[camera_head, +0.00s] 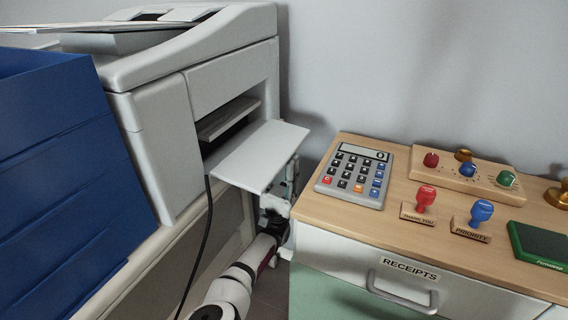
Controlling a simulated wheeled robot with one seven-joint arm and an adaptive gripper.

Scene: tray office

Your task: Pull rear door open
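A grey-white printer (157,140) stands at the left, with an opening in the side that faces right. A flat pale panel (258,156), which looks like the rear door, stands out from the lower edge of this opening, roughly level. A smaller grey flap (228,119) shows inside the opening, above the panel. My gripper (287,184) is at the panel's outer right end, partly behind and below it. The panel hides part of the fingers, so I cannot tell whether they touch it or how far apart they are.
A wooden-topped cabinet (322,217) stands close to the right of my gripper, with a calculator (356,176), stamps and a stamp rack (468,172) on it. A blue tray stack (65,190) stands at the left. A black cable (208,225) hangs below the opening.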

